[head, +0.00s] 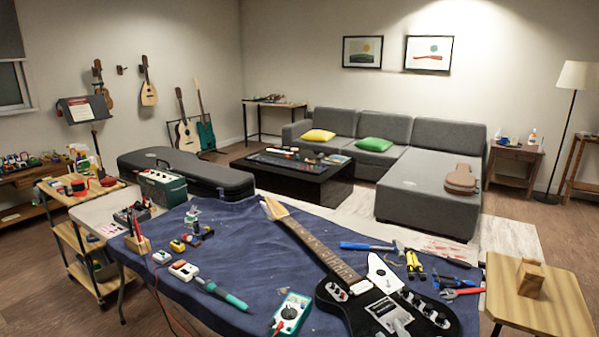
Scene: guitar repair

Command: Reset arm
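I cannot make out either of my grippers or arms in the head view, so whether they are open or shut does not show. A black electric guitar (385,303) lies on the blue cloth-covered table (262,262) in front of me. Its neck (318,245) points away to the upper left. Its body is cut off by the bottom edge of the picture.
A teal-handled tool (222,294), a teal multimeter (291,312) and several small pedals lie left of the guitar. A wooden side table (550,312) stands at right. A guitar case (185,170) lies behind.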

